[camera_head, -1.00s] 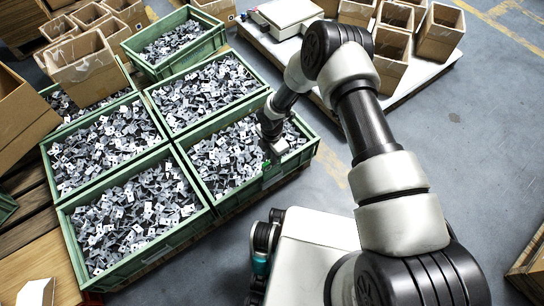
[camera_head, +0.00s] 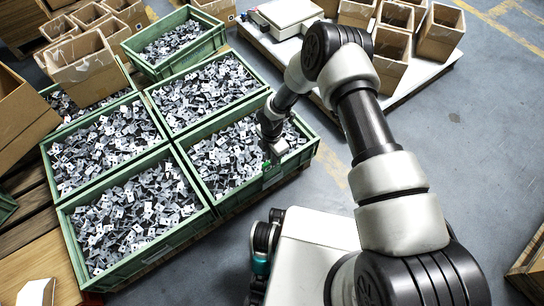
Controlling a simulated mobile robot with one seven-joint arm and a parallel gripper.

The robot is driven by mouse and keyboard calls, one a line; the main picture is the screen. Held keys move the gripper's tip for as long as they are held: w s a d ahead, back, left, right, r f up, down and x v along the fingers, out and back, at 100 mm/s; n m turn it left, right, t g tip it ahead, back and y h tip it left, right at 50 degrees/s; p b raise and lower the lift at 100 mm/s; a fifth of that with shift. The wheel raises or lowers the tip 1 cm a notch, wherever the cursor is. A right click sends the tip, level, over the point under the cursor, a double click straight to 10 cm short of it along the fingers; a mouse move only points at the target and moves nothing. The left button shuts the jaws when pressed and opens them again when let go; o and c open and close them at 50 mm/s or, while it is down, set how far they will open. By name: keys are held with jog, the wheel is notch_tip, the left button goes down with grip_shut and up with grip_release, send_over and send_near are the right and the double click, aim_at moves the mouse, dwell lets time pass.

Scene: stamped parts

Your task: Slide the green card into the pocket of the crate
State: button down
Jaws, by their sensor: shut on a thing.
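My gripper (camera_head: 272,150) is at the near right wall of a green crate (camera_head: 308,150) full of grey stamped parts. A small bright green piece, the green card (camera_head: 266,163), shows at my gripper's lower left, close to the crate's outer wall. My gripper is shut on the card; its fingers are small and partly hidden by the wrist. A darker patch on the crate's wall below the card looks like the pocket (camera_head: 271,178). I cannot tell whether the card is inside the pocket or just above it.
Several more green crates of grey parts (camera_head: 130,218) stand to the left and behind. Cardboard boxes (camera_head: 88,68) stand at the back left, and others (camera_head: 438,32) on a pallet at the back right.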

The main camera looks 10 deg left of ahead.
jog(key=shift+f, duration=3.15)
jog(key=c, duration=1.7)
grip_release()
notch_tip(320, 180, up, 17)
jog(key=p, duration=0.4)
jog(key=shift+r+p, duration=0.2)
jog(key=shift+p, duration=0.2)
